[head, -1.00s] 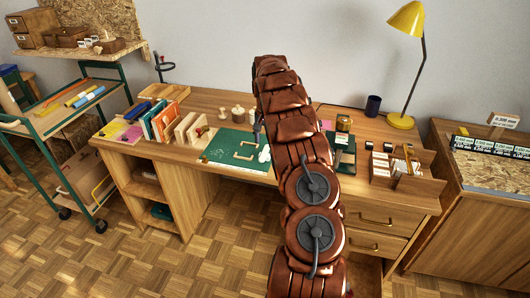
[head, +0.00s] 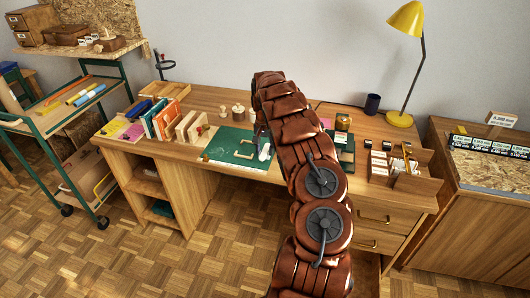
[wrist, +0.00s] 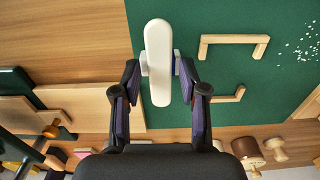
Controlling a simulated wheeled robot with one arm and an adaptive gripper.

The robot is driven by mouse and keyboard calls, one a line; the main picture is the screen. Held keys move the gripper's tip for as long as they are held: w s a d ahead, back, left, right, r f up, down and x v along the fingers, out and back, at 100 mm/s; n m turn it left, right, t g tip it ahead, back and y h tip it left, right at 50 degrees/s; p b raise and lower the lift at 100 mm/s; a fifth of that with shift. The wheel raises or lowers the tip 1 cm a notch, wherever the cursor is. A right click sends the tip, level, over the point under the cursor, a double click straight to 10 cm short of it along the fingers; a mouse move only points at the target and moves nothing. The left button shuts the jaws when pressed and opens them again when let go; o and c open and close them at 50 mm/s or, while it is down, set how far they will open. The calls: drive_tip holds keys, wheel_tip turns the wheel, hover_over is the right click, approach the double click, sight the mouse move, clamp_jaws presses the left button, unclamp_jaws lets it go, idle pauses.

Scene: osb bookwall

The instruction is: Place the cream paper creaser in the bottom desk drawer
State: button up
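The cream paper creaser (wrist: 158,62) is a long, rounded, pale bar over the green cutting mat (wrist: 225,85) in the wrist view. My gripper (wrist: 161,64) has a fingertip against each long side of it. In the head view the creaser (head: 265,152) shows as a small pale shape over the mat, beside my arm, which hides most of the gripper. The desk's drawer stack is at right, with brass handles on an upper drawer (head: 388,218) and one below it (head: 378,240).
Books (head: 165,118) and wooden stands sit left of the mat. A green cart (head: 60,125) is left of the desk. The parquet floor in front is clear.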

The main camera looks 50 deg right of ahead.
clamp_jaws()
